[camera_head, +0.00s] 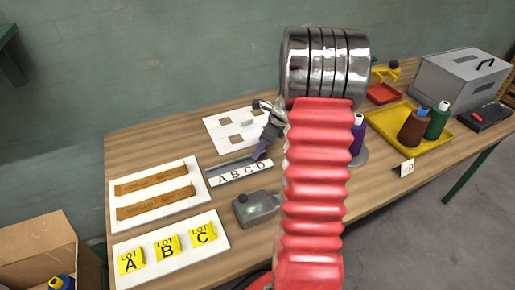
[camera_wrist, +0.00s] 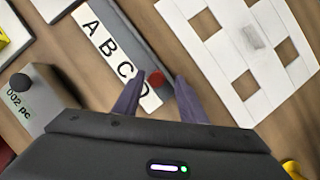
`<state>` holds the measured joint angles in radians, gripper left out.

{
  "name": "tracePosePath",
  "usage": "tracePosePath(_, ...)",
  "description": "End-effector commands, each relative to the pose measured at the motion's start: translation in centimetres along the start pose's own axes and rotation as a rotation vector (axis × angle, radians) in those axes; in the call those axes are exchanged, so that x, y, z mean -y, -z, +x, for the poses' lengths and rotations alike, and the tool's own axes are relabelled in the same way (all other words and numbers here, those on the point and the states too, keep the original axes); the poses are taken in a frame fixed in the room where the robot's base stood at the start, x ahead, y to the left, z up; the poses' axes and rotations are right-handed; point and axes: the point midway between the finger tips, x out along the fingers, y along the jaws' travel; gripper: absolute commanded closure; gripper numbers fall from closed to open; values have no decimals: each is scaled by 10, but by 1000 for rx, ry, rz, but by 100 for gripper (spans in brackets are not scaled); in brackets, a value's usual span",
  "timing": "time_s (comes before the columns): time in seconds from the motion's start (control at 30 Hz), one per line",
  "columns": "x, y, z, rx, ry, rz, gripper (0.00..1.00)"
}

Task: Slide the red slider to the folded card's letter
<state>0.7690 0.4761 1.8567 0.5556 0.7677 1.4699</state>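The red slider (camera_wrist: 155,78) is a round knob on a grey rail (camera_wrist: 128,40), near the D end of a white strip lettered A B C D (camera_wrist: 105,45). The lettered strip also shows in the head view (camera_head: 238,173), where my gripper hides the slider. My gripper (camera_wrist: 162,76) has its dark fingers on either side of the slider; a gap shows on the right side, so it is open. In the head view my gripper (camera_head: 259,157) is over the D end. The folded card (camera_head: 407,168) stands at the table's front right; its small letter looks like D.
A white board with square holes (camera_head: 213,124) lies behind the rail. A grey box with a black knob (camera_head: 256,208) stands in front. Boards with brown strips (camera_head: 124,205) and yellow lot tags (camera_head: 150,265) lie left. A yellow tray with bottles (camera_head: 385,127) is right.

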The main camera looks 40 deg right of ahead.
Motion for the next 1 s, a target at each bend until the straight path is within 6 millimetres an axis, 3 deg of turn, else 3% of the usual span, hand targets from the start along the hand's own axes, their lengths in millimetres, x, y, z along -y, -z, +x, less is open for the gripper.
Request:
tracePosePath(0.27, 1, 0, -31, 0, 4, 0, 62)
tracePosePath(0.7, 3, -2, -108, 0, 6, 0, 62)
tracePosePath(1.0, 2, -3, -133, 1, 3, 0, 62)
